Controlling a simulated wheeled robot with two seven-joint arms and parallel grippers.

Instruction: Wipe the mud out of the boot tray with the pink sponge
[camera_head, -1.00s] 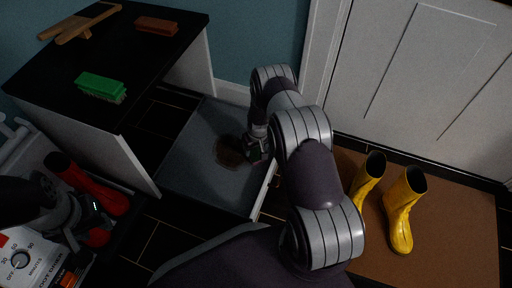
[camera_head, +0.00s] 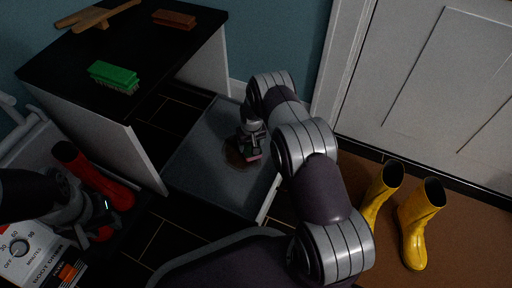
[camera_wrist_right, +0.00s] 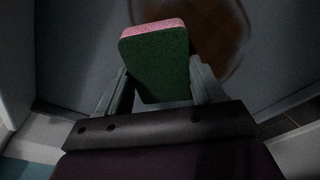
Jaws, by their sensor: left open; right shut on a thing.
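The grey boot tray (camera_head: 205,180) lies on the floor beside the black-topped bench. A brown mud patch (camera_head: 236,153) is on its floor, partly hidden by my right gripper; it also shows in the right wrist view (camera_wrist_right: 212,30). My right gripper (camera_head: 250,145) is shut on the pink sponge (camera_head: 254,158), which has a green side (camera_wrist_right: 160,65) and a pink edge. The sponge is at the mud patch; I cannot tell whether it touches the tray. My left gripper (camera_head: 102,212) is open at the lower left, near the red boots (camera_head: 92,175).
A green brush (camera_head: 114,76), a brown brush (camera_head: 174,19) and a wooden boot jack (camera_head: 97,16) lie on the black bench top (camera_head: 140,55). A boot dryer (camera_head: 40,255) is at lower left. Yellow boots (camera_head: 415,225) stand on a brown mat (camera_head: 465,240) to the right.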

